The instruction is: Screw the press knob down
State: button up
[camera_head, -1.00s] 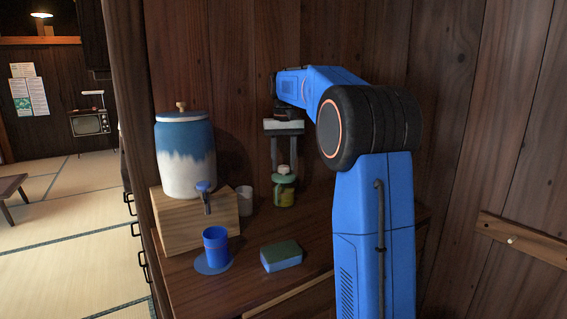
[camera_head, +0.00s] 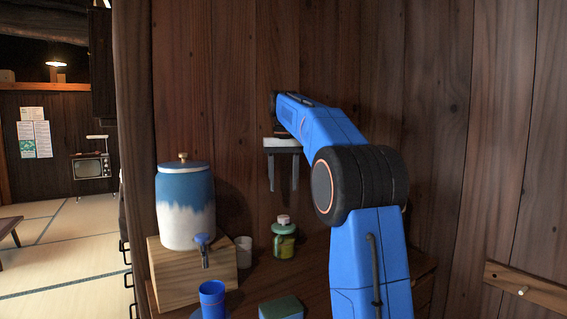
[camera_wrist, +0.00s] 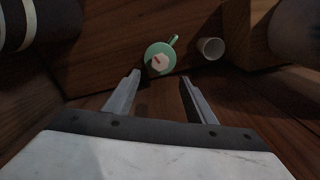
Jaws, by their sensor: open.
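The press is a small jar (camera_head: 284,243) with a green lid and yellowish-green contents, upright on the wooden counter. Its pale knob (camera_head: 284,219) sits on top. In the wrist view the green lid (camera_wrist: 152,50) and the whitish knob (camera_wrist: 160,63), which has a small red mark, show just beyond the fingertips, with a green handle or spout pointing to the upper right. My gripper (camera_head: 283,189) is open and empty, fingers pointing down, above the knob and apart from it. Both fingers show in the wrist view (camera_wrist: 160,78). How far down the knob is screwed I cannot tell.
A blue and white dispenser (camera_head: 187,215) stands on a wooden block (camera_head: 190,278) left of the jar. A white cup (camera_head: 244,250) is between them. A blue cup (camera_head: 212,298) and a green-topped sponge (camera_head: 282,308) are in front. A wooden wall is close behind.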

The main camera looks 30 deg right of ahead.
notch_tip(320, 180, up, 7)
dwell(0.4)
jog(key=shift+s, duration=0.1)
dwell(0.4)
